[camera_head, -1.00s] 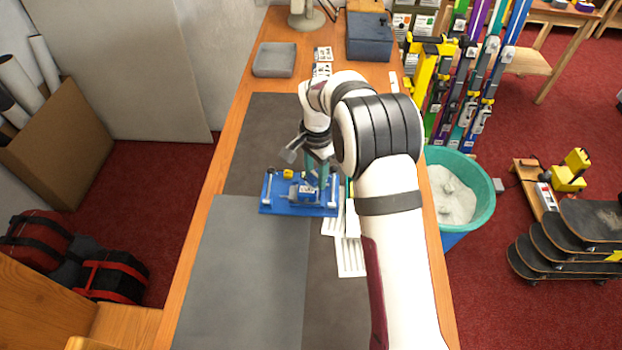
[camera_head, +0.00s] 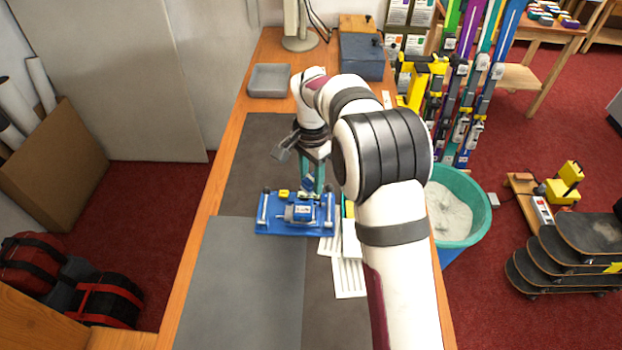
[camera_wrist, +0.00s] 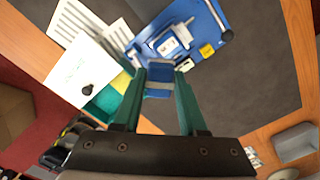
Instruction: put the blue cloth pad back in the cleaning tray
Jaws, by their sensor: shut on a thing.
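The blue cloth pad (camera_wrist: 158,75), with a paler grey band, is pinched between the teal fingertips of my gripper (camera_wrist: 159,82) in the wrist view. In the head view the pad (camera_head: 308,183) shows as a small blue shape at the fingertips (camera_head: 313,182), above the back edge of the blue fixture. A shallow grey open tray (camera_head: 269,80), which looks like the cleaning tray, stands farther back on the bench, left of the blue-grey box. It appears empty. It also shows at the lower right of the wrist view (camera_wrist: 297,142).
The blue fixture (camera_head: 295,214) holds a clamp and a yellow block. White slatted pieces (camera_head: 348,278) and a white-lidded teal box (camera_wrist: 105,102) lie beside it. A blue-grey box (camera_head: 362,56) and monitor stand (camera_head: 299,40) are behind. The dark mat (camera_head: 250,160) is clear towards the tray.

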